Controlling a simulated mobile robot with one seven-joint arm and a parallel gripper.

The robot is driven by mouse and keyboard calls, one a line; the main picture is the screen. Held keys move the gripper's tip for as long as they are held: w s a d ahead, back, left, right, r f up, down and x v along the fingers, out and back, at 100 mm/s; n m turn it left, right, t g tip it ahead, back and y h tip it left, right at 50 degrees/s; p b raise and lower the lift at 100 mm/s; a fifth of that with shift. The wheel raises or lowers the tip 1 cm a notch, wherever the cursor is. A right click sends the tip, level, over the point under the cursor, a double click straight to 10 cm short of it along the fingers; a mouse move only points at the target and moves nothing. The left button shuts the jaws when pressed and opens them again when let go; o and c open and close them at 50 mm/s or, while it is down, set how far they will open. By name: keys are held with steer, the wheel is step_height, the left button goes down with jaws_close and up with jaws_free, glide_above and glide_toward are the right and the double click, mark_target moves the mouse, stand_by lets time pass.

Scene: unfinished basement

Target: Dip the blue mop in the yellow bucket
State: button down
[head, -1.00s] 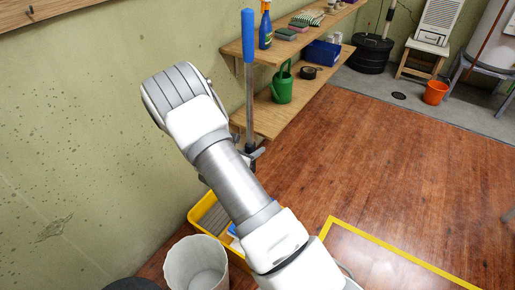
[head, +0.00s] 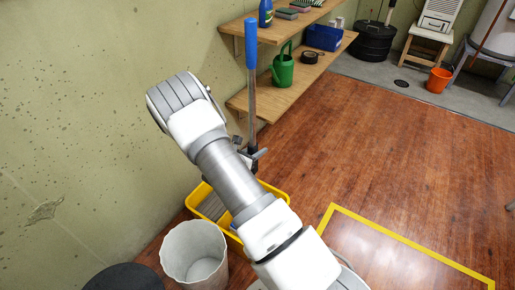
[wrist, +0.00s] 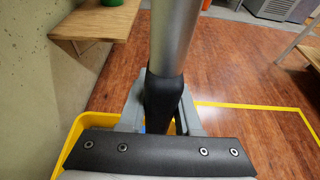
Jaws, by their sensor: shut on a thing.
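The mop (head: 252,100) stands nearly upright, with a blue grip at the top of a grey metal pole. My gripper (head: 253,157) is shut on the pole low down, and in the wrist view its fingers (wrist: 162,105) close on a black section of the mop pole (wrist: 174,40). The yellow bucket (head: 278,193) is on the floor by the wall, partly behind my arm. Its rim also shows in the wrist view (wrist: 72,135), below and beyond the gripper. The mop's lower end is hidden, so I cannot tell whether it touches the bucket.
A pale bin (head: 194,250) stands beside the bucket, with a dark round object (head: 125,278) nearer me. A wooden shelf (head: 300,88) holding a green watering can (head: 282,70) is behind the mop. Wood floor (head: 400,150) is clear at right; yellow tape (head: 410,248) marks an area.

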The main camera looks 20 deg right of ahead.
step_height(320, 180, down, 18)
steer(key=b, duration=0.5)
stand_by(0.4)
steer(key=shift+r, duration=0.15)
stand_by(0.9)
step_height(320, 180, up, 26)
steer(key=p, duration=1.8)
